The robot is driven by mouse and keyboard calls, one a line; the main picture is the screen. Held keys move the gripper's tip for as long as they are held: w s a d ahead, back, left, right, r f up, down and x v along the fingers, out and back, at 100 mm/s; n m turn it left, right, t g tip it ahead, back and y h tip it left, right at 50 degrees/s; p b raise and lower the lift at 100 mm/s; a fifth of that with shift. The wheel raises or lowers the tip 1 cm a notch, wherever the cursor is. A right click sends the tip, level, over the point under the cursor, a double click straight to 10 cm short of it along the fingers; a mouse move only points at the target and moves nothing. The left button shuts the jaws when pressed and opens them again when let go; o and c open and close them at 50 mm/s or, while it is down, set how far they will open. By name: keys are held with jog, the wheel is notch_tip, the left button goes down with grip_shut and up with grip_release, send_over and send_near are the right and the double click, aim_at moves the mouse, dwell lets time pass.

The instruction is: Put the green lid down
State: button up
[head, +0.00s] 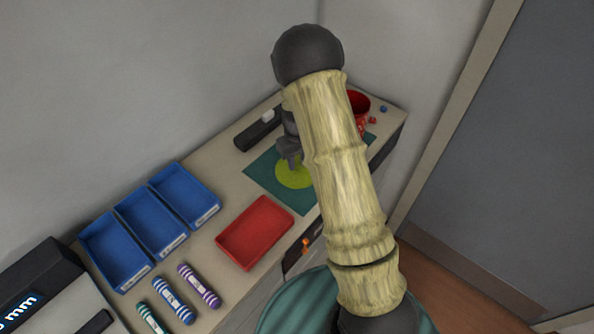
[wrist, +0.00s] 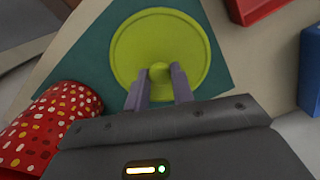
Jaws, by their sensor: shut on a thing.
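The green lid (wrist: 160,30) is a round yellow-green disc with a small knob. In the wrist view my gripper (wrist: 159,85) is shut on the lid's knob, with a finger on either side. The lid appears over the dark green mat (wrist: 100,68); I cannot tell whether it touches the mat. In the head view the lid (head: 292,174) shows over the mat (head: 262,177), partly hidden by my arm. My gripper (head: 292,160) is above it, its fingertips hard to make out.
A red tray (head: 256,232) and several blue bins (head: 152,222) stand to the left of the mat. A red spotted mug (wrist: 45,125) is close beside my gripper. A black object (head: 258,131) lies behind the mat.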

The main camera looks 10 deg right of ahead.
aim_at(297, 170)
jog(key=shift+f, duration=0.6)
jog(key=shift+f+p, duration=0.75)
jog(key=shift+f, duration=1.35)
jog(key=shift+f, duration=0.15)
jog(key=o, duration=1)
notch_tip(297, 170, up, 12)
jog(key=b, duration=0.4)
jog(key=shift+r, duration=0.2)
